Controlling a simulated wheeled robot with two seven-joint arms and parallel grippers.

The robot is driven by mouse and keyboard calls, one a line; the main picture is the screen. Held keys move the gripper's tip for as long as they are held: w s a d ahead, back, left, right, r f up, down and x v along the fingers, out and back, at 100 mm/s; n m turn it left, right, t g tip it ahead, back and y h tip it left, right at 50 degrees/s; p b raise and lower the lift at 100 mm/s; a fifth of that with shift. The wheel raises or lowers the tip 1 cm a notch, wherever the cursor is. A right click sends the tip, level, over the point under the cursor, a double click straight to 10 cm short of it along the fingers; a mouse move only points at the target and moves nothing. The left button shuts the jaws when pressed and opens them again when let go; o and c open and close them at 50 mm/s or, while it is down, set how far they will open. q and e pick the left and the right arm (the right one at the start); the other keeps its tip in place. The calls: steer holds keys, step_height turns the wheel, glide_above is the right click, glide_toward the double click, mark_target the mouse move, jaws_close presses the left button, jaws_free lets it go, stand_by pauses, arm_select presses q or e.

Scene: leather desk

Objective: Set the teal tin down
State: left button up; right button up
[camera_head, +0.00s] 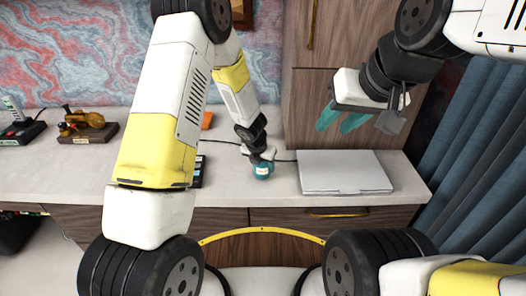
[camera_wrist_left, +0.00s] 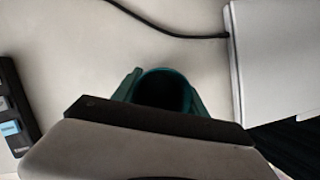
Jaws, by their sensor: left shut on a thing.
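The teal tin (camera_head: 263,172) is a small round tin with a pale label, at the middle of the desk in the head view. My left gripper (camera_head: 262,158) reaches down from above and is shut on it. In the left wrist view the tin (camera_wrist_left: 163,88) shows as a round teal rim with a dark inside, between the two teal fingers. Whether its base touches the desk or is slightly above it, I cannot tell. My right gripper (camera_head: 341,120) hangs in the air at the right, its teal fingers apart with nothing between them.
A closed grey laptop (camera_head: 343,173) lies right of the tin. A dark keypad-like device (camera_wrist_left: 14,108) lies to its left, partly behind my left arm in the head view. A black cable (camera_wrist_left: 165,32) runs behind the tin. The pale desktop (camera_head: 228,188) around the tin is bare.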

arm_select(q)
steer(key=shift+f, duration=0.3)
steer(key=shift+f, duration=0.1)
steer(key=o, duration=1.4)
steer(key=shift+c, duration=0.2)
